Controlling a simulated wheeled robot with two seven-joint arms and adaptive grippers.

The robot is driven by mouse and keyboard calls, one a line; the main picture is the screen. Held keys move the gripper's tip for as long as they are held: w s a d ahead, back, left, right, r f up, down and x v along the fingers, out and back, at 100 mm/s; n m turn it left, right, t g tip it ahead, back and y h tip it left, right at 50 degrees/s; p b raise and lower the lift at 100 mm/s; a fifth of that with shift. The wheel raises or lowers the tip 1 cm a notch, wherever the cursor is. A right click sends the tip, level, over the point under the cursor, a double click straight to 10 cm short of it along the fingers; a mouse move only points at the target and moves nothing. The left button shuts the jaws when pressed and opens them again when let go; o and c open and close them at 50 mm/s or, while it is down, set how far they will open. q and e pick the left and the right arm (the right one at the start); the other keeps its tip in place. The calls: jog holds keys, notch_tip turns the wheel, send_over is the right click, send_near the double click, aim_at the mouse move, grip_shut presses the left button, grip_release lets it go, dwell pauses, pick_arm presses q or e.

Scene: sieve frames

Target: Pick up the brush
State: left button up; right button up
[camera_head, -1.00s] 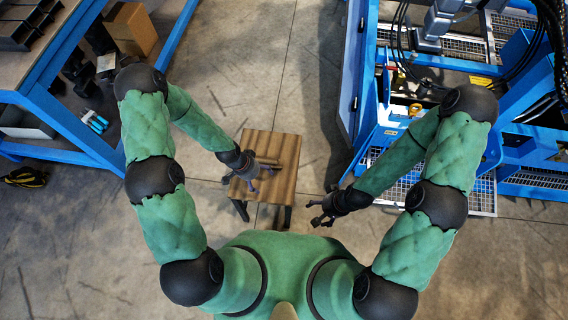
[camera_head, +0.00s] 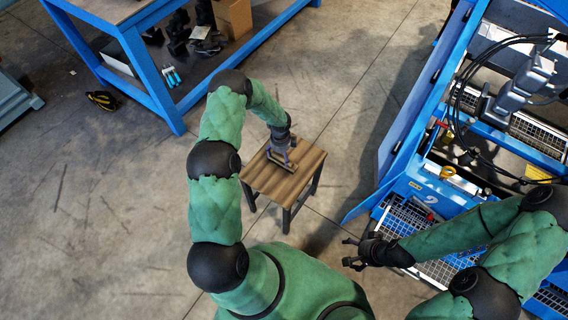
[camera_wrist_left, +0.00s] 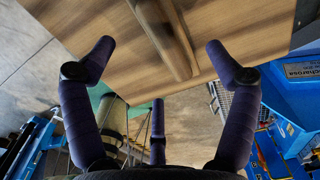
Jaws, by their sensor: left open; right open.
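The brush (camera_wrist_left: 166,38) shows in the left wrist view as a smooth wooden handle lying on the top of a wooden stool. Its far end runs out of the top of that view, so its whole shape is hidden there. In the head view my left gripper (camera_head: 280,157) is over the stool and partly covers the brush. Its dark purple fingers (camera_wrist_left: 162,75) are spread open, with the handle lying beyond the gap between the upper two; nothing is held. My right gripper (camera_head: 356,254) is open and empty, low and to the right of the stool.
The wooden stool (camera_head: 262,182) stands on bare concrete floor. A blue-framed workbench (camera_head: 134,48) is at upper left, with a cardboard box (camera_head: 233,17) under it. A blue machine (camera_head: 412,175) with cables fills the right side. The floor left of the stool is largely clear.

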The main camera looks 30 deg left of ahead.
aim_at(282, 159)
pick_arm(q)
jog(key=shift+d+f+b, duration=0.1)
jog(key=shift+f+b, duration=0.9)
jog(key=shift+f, duration=2.05)
jog(key=shift+w, duration=0.1)
jog(key=c, duration=1.5)
jog(key=shift+r, duration=0.15)
jog(key=shift+c, duration=0.2)
